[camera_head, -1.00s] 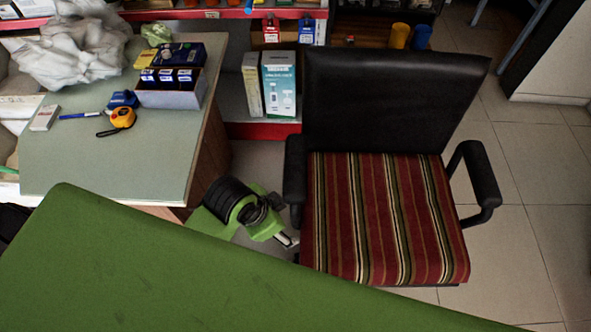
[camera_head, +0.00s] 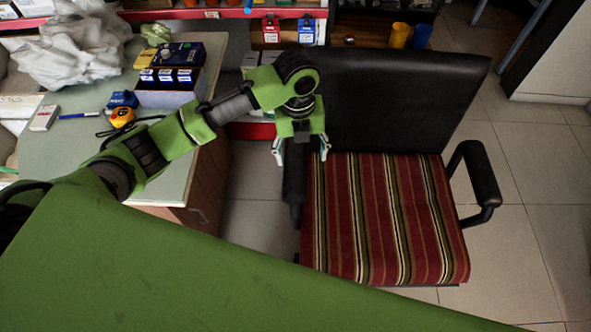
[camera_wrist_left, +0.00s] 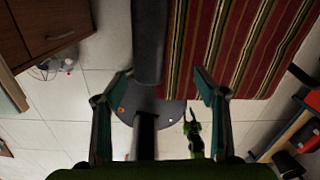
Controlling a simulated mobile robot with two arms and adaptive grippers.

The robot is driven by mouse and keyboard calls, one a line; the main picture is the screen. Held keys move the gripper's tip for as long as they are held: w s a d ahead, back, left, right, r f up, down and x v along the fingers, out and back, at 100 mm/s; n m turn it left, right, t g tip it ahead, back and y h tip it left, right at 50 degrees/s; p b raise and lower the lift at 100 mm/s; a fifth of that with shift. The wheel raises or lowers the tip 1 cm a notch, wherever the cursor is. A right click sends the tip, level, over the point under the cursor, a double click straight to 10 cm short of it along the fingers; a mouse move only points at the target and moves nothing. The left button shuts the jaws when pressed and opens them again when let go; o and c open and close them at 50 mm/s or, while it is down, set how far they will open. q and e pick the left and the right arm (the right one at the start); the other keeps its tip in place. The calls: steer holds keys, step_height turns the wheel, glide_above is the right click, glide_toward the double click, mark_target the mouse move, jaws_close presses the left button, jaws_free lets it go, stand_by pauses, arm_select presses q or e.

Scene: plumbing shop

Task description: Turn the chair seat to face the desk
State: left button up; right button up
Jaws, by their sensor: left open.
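The chair has a red striped seat (camera_head: 385,220) and a black backrest (camera_head: 390,100) on the far side, so it faces toward me. The desk (camera_head: 60,165) stands to its left, beside the chair rather than in front of it. My left gripper (camera_head: 301,155) is open above the chair's left armrest (camera_head: 294,190), with a finger on each side of it. In the left wrist view the dark armrest (camera_wrist_left: 148,40) lies between the spread fingers (camera_wrist_left: 163,82), and the striped seat (camera_wrist_left: 235,40) is to the right. Contact cannot be told.
Boxes (camera_head: 170,90), an orange tape measure (camera_head: 122,117) and a white bag (camera_head: 75,50) lie on the desk. Red-edged shelves (camera_head: 215,13) stand behind. A narrow floor gap (camera_head: 250,185) separates desk and chair. Tiled floor (camera_head: 530,230) is clear on the right.

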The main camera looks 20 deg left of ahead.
mark_target(296, 168)
arm_select(q)
steer(key=shift+m+y, duration=0.3)
steer(key=shift+m, duration=0.4)
steer(key=f, duration=0.4)
steer(key=w+a+f, duration=0.1)
steer(key=f, duration=0.3)
steer(key=a+f, duration=0.1)
steer(key=f, duration=0.3)
steer(key=shift+w, duration=0.3)
steer(key=shift+c, duration=0.3)
steer(key=c, duration=1.5)
steer(key=shift+c, duration=0.2)
steer(key=shift+w+r, duration=0.1)
steer(key=shift+w, duration=0.05)
